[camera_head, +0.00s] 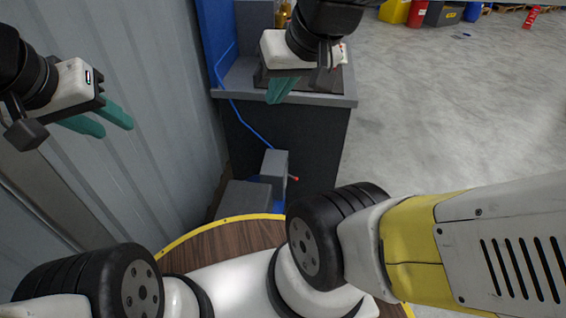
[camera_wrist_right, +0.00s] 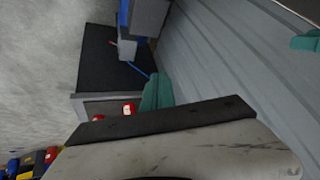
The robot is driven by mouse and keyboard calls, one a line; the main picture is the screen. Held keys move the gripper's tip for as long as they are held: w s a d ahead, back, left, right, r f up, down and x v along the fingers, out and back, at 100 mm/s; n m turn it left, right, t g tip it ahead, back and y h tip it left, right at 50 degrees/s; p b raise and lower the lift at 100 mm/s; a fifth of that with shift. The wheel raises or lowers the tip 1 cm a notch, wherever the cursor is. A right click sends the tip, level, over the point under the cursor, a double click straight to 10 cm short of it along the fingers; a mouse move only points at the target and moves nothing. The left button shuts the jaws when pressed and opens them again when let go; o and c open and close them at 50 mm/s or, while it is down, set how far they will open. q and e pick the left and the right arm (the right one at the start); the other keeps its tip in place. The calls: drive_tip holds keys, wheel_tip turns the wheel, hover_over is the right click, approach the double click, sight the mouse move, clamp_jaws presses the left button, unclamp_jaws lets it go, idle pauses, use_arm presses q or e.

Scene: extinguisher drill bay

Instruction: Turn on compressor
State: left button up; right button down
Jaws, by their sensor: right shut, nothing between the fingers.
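A grey and blue unit, which looks like the compressor (camera_head: 272,165), sits low behind the round wooden edge. It has a small red-tipped part (camera_head: 293,178) on its right side, and a blue hose runs up from it. It also shows at the top of the right wrist view (camera_wrist_right: 148,18). My right gripper (camera_head: 280,92) is shut and empty, above the front of the dark bench, higher and farther away than the unit. Its teal fingers also show in the right wrist view (camera_wrist_right: 157,92). My left gripper (camera_head: 107,120) is open and empty beside the corrugated wall.
The dark bench (camera_head: 285,130) has a grey top; two red round parts (camera_wrist_right: 129,108) show at it in the right wrist view. The corrugated wall (camera_head: 150,110) closes off the left. Open concrete floor (camera_head: 440,110) lies to the right, with coloured containers (camera_head: 395,11) at the back.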

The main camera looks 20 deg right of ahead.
drive_tip(key=shift+a, duration=0.25)
